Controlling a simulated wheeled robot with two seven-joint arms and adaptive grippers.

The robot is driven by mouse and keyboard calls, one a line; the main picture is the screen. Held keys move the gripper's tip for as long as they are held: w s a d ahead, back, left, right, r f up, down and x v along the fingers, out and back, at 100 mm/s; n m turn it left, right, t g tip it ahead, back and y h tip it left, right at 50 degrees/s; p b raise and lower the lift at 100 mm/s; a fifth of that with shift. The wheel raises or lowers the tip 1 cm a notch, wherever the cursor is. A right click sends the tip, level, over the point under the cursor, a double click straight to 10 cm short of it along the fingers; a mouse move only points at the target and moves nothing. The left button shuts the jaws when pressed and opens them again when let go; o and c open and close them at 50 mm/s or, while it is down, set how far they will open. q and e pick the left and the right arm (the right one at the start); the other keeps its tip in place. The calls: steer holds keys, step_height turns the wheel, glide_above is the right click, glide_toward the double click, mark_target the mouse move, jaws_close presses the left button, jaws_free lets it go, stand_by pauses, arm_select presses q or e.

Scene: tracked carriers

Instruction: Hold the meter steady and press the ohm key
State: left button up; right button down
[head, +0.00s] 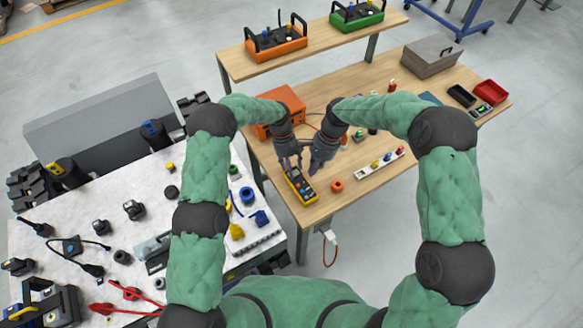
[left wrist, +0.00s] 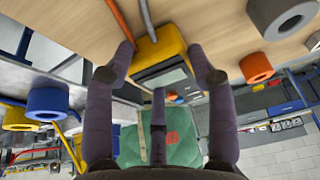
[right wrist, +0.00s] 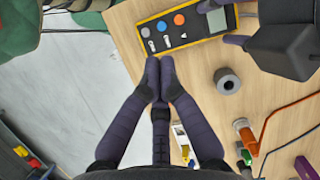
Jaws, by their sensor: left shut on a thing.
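The yellow-edged meter (head: 301,187) lies on the wooden table near its front left corner. My left gripper (head: 287,163) is shut on the meter; in the left wrist view its fingers flank the meter's yellow body (left wrist: 158,48). In the right wrist view the meter's dark face (right wrist: 194,31) shows a grey display (right wrist: 217,20), an orange key (right wrist: 180,19), a blue key (right wrist: 162,26) and a grey key (right wrist: 145,32). The key symbols are too small to read. My right gripper (right wrist: 160,68) is shut and empty, its fingertips beside the meter's near long edge in that view.
An orange ring (head: 337,186) and a white strip (head: 366,171) with coloured parts lie right of the meter. An orange box (head: 270,127) stands behind my left gripper. A white table (head: 205,165) with loose parts is at left. Red bin (head: 491,92) and grey case (head: 430,60) stand far right.

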steer(key=shift+f, duration=0.1)
steer(key=n+t, duration=0.1)
steer(key=f+n+t, duration=0.1)
steer(key=t, duration=0.1)
steer(key=n+t, duration=0.1)
steer(key=shift+s+a+f+y, duration=0.1)
steer(key=shift+a+f+y, duration=0.05)
steer(key=shift+f+y, duration=0.2)
steer(key=shift+s+a+n+t, duration=0.1)
steer(key=shift+s+n+t, duration=0.05)
steer(key=shift+n+t, duration=0.45)
steer(key=shift+s+a+r+n+t+y, duration=0.35)
steer(key=shift+s+r+n+t, duration=0.1)
steer(key=shift+r+n+t, duration=0.25)
steer(key=shift+s+a+r+n+t+y, duration=0.35)
steer(key=shift+s+r+n+t, duration=0.15)
steer(key=shift+t, duration=0.35)
steer(key=shift+s+a+r+n+t+y, duration=0.25)
steer(key=shift+s+r+n+t+y, duration=0.15)
steer(key=shift+r+n+t, duration=0.3)
steer(key=shift+f, duration=0.15)
glide_toward(297, 184)
steer(key=shift+x, duration=2.1)
